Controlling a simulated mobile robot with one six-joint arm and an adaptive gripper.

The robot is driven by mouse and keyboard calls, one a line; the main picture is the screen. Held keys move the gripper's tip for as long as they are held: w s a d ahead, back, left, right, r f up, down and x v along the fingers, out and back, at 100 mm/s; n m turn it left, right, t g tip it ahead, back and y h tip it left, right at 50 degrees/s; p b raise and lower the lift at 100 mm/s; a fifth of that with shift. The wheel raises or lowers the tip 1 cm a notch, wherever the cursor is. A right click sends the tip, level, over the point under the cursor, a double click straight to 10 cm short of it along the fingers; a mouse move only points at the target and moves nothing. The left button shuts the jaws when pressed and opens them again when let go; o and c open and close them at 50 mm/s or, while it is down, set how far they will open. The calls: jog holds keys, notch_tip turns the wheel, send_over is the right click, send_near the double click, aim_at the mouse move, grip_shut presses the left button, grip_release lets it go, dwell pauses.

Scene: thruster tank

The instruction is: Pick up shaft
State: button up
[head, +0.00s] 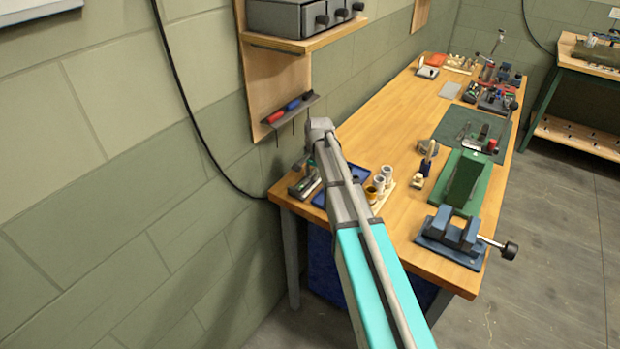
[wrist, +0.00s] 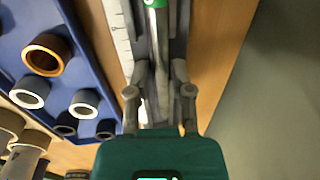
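In the wrist view a silver shaft (wrist: 162,60) runs up the picture from between my fingers to a bright green part (wrist: 155,3) at the top edge. It appears to lie along a grey holder. My gripper (wrist: 160,72) has its two fingers apart, one on each side of the shaft. I see a small gap and no clear contact. The shaft's lower end is hidden by my gripper body. In the head view my arm hides the gripper, and a dark grey holder with a green spot (head: 305,181) stands at the bench's near left corner.
A blue tray (wrist: 12,52) with several rings lies left of the holder. Wooden bench edge and floor are on the right in the wrist view. In the head view a tool rack (head: 290,110) hangs on the wall, and a blue vise (head: 452,235) stands on the bench (head: 385,130).

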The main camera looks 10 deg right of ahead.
grip_shut()
notch_tip(320, 180, up, 3)
jog(key=p, duration=0.2)
jog(key=shift+f+p, duration=0.15)
jog(key=shift+p, duration=0.25)
jog(key=s+r+p, duration=1)
jog(key=s, duration=0.4)
jog(key=shift+r, duration=0.15)
dwell(0.4)
jog(key=shift+s, duration=0.1)
